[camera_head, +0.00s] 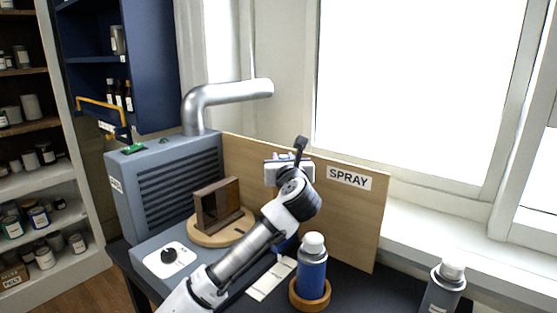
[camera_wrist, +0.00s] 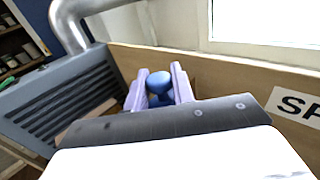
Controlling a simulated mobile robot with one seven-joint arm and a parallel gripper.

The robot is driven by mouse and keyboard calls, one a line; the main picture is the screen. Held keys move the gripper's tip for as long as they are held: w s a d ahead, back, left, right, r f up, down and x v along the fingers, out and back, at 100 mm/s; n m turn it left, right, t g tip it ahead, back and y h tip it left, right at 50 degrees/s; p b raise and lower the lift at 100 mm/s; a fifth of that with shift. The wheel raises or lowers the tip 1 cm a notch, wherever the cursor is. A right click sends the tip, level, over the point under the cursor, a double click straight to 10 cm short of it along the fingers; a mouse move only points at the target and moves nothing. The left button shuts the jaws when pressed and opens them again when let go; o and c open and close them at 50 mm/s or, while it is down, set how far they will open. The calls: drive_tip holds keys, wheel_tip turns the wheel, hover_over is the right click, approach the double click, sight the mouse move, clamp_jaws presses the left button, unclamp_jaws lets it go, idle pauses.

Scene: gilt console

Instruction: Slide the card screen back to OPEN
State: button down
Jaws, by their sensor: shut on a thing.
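A tan upright board with a SPRAY label, which looks like the card screen (camera_head: 357,222), stands behind my arm at the back of the dark table. It also shows across the wrist view (camera_wrist: 225,75). The fingers are shut on the knob. In the head view my arm hides the fingertips and most of the knob. How the knob joins the board is hidden, and no OPEN mark is readable.
A grey louvred unit (camera_head: 180,175) with a silver duct stands left. A blue spray can (camera_head: 312,275) in a wooden ring stands close right of my arm. A grey can (camera_head: 443,290) stands at front right.

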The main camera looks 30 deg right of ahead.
drive_tip(key=shift+r, duration=0.15)
drive_tip(key=c, duration=1.6)
unclamp_jaws()
drive_tip(key=o, duration=0.4)
drive_tip(key=shift+d, duration=0.25)
drive_tip(key=shift+a, duration=0.1)
drive_tip(key=b+v, duration=0.3)
drive_tip(key=v, duration=1)
drive_tip(key=shift+s+a+b, duration=0.2)
drive_tip(key=shift+s+b, duration=0.15)
